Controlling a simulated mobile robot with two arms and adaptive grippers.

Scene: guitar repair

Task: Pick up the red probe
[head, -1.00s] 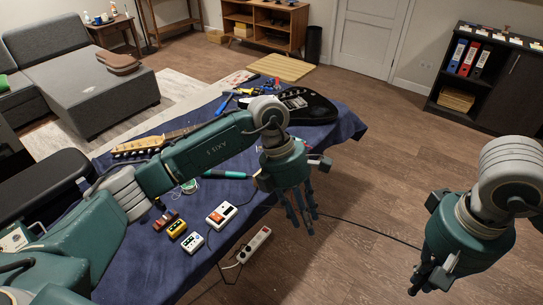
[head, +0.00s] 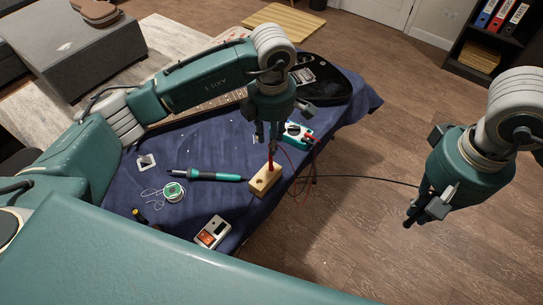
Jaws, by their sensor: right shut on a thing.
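The red probe (head: 271,164) stands upright in a light wooden block (head: 263,182) near the right edge of the blue-covered table. My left gripper (head: 266,143) is just above it, pointing down, its fingers apart around the probe's upper part; the contact is too small to tell. My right gripper (head: 411,221) hangs over the floor to the right, away from the table. Its dark fingers are shut together on something that I cannot make out.
A teal multimeter (head: 297,134) with leads sits behind the block. A soldering iron (head: 207,175), a solder spool (head: 174,191) and a white-and-orange pedal (head: 212,232) lie on the blue cloth (head: 200,148). A black guitar (head: 325,73) lies behind.

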